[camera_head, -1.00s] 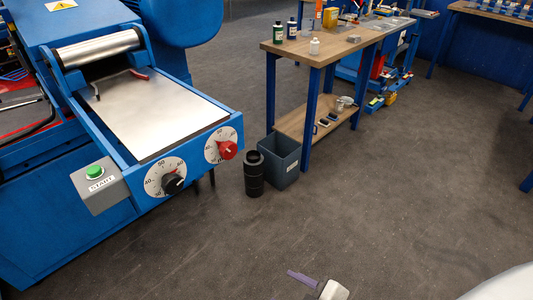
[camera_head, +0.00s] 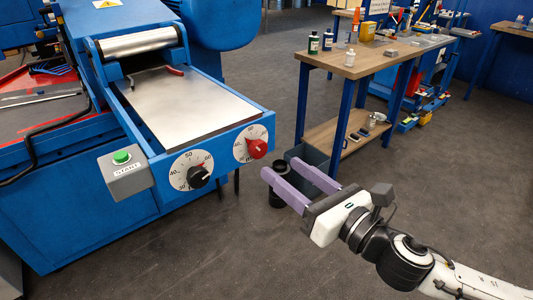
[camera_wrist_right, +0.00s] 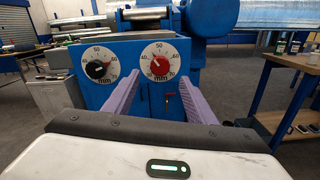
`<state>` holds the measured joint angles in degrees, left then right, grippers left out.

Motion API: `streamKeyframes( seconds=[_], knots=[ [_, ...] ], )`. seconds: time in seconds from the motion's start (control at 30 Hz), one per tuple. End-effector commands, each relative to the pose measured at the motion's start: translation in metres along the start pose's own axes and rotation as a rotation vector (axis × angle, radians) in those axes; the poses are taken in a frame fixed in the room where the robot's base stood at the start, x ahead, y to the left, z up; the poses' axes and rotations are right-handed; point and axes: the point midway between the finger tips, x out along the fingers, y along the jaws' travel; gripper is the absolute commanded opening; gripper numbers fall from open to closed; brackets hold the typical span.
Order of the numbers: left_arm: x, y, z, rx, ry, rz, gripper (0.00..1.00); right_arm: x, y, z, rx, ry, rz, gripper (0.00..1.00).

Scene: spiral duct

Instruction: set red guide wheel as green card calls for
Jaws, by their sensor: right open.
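The red guide wheel (camera_head: 257,149) is a red knob on a white numbered dial at the right of the blue machine's front panel. It also shows in the right wrist view (camera_wrist_right: 160,67), between the fingers and beyond their tips. Its exact setting is too small to read surely. My right gripper (camera_head: 280,169) is open and empty, its two purple fingers pointing at the panel, apart from the wheel. A black knob (camera_head: 198,176) sits on a similar dial to its left. I see no green card in either view. My left gripper is out of view.
A grey box with a green START button (camera_head: 121,158) juts out left of the dials. A black cylinder (camera_head: 277,190) and a grey bin (camera_head: 312,160) stand on the floor behind my fingers. A wooden workbench (camera_head: 366,62) is at the right.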

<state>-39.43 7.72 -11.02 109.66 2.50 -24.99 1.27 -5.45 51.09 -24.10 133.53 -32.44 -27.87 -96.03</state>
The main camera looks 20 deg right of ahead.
Motion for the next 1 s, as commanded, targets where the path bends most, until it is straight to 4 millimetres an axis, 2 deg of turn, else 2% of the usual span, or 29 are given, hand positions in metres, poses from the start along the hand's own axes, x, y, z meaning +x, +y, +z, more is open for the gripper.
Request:
streamKeyframes(
  seconds=[0.2, 0.4, 0.53, 0.8, 0.87, 1.0],
  knots=[
    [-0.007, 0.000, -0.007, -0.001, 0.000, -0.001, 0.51, 0.038, 0.000, 0.003, 0.003, -0.003, -0.002, 0.51],
    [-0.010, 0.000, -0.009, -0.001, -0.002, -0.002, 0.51, 0.062, 0.000, 0.001, 0.004, -0.001, 0.000, 0.51],
    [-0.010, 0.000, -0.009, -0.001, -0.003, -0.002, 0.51, 0.069, 0.000, 0.000, 0.003, 0.001, 0.000, 0.51],
    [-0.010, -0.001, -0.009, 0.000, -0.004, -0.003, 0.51, 0.070, 0.000, -0.001, 0.004, 0.002, 0.000, 0.51],
    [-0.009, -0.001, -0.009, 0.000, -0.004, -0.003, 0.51, 0.070, 0.000, -0.001, 0.004, 0.002, 0.000, 0.42],
    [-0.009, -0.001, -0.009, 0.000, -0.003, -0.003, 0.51, 0.070, 0.000, -0.001, 0.004, 0.002, 0.000, 0.19]
  ],
)
